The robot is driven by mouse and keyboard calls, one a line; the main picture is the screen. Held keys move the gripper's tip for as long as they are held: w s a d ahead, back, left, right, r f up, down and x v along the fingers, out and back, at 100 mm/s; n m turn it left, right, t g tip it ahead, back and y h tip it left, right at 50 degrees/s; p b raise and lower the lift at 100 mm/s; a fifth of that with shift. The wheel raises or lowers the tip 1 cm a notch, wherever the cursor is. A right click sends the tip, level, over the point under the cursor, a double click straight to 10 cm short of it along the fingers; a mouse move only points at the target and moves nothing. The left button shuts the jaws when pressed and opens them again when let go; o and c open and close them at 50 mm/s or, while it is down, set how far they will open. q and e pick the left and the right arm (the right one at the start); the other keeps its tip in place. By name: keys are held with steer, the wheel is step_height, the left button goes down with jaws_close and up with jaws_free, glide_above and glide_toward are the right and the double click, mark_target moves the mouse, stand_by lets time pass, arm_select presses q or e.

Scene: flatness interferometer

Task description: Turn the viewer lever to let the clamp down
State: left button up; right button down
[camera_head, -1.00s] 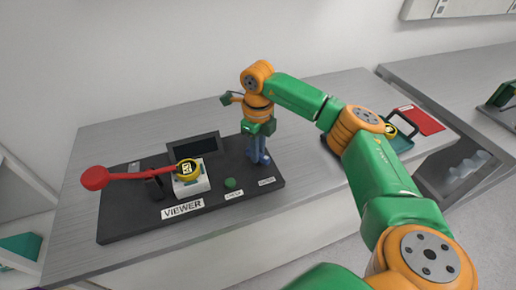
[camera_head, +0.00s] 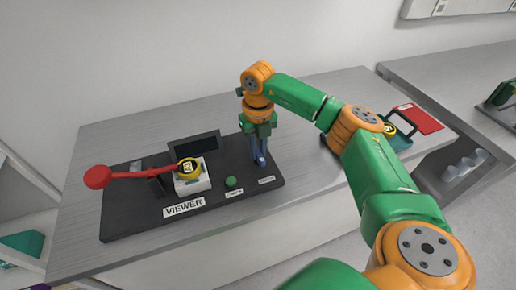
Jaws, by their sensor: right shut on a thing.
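The viewer (camera_head: 125,224) is a dark base plate on the table, with a white "VIEWER" label at its front. My right gripper (camera_head: 260,158) points down at the plate's right end. It is shut on the blue viewer lever (camera_head: 261,160), which the fingers mostly cover. The red clamp arm (camera_head: 132,175) has a round red knob at its left end and reaches across a dark post towards the yellow-ringed disc (camera_head: 187,171) on a white block. Whether the arm touches the disc is unclear. My left gripper is not in view.
A green button (camera_head: 233,182) sits on the plate left of the gripper. A dark screen (camera_head: 195,145) stands behind the disc. Right of my forearm are a dark green handled frame (camera_head: 405,122) and a red sheet (camera_head: 420,119). The table front (camera_head: 310,222) is clear.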

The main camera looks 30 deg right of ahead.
mark_target(258, 152)
stand_by(0.4)
steer(key=c, duration=0.8)
jaws_free()
step_height(258, 152, up, 7)
steer(key=shift+r+b, duration=0.1)
steer(key=shift+b, duration=0.7)
